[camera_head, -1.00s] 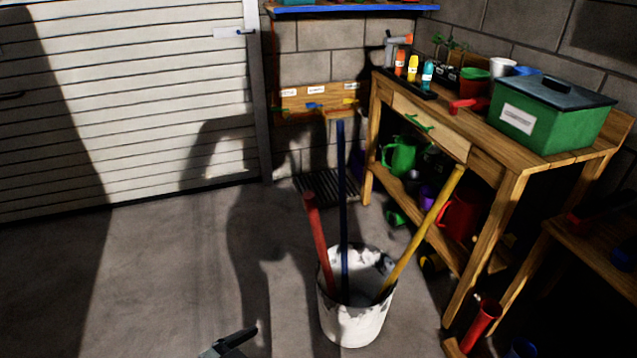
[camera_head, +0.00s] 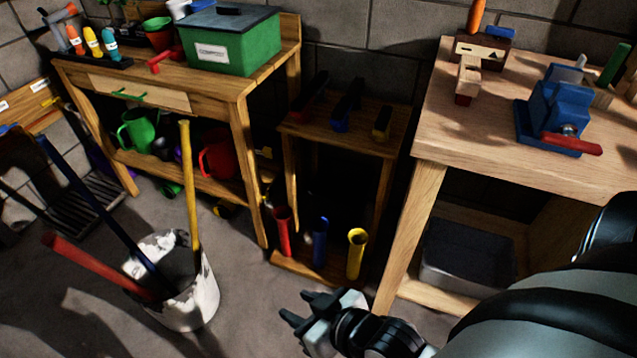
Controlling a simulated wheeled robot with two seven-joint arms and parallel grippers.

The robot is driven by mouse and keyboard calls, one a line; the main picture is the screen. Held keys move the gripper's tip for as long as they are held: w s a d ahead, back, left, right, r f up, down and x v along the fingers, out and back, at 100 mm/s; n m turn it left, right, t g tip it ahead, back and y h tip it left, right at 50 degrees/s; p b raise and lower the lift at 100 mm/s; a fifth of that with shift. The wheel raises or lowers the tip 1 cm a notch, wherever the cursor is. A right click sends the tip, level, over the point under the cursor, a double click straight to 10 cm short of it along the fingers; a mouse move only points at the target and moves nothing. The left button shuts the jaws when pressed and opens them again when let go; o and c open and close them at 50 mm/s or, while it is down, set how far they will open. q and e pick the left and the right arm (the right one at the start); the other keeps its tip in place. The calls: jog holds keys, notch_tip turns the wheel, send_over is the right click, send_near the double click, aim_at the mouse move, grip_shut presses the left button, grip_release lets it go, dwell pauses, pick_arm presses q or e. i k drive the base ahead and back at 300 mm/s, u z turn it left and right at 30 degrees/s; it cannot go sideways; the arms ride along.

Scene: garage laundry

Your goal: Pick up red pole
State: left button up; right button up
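The red pole (camera_head: 95,262) leans in a paint-stained white bucket (camera_head: 192,305) on the floor at the lower left. Its upper end points left over the bucket rim, and its lower end is inside. A blue pole (camera_head: 100,210) and a yellow pole (camera_head: 189,180) stand in the same bucket. My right gripper (camera_head: 296,305) is at the bottom centre, to the right of the bucket and apart from it. Its two fingers are spread with nothing between them. My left gripper is not in view.
A wooden bench (camera_head: 265,90) with a green box (camera_head: 235,55) stands behind the bucket. A small rack (camera_head: 310,268) holds red, blue and yellow tubes. A workbench (camera_head: 460,130) with a blue vise (camera_head: 555,110) stands at the right. Bare floor lies between bucket and gripper.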

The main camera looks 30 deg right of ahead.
aim_at(50, 240)
jog(key=z, duration=0.7)
jog(key=k, duration=0.8)
jog(key=u, duration=1.25)
jog(key=i, duration=0.5)
jog(key=z, duration=0.05)
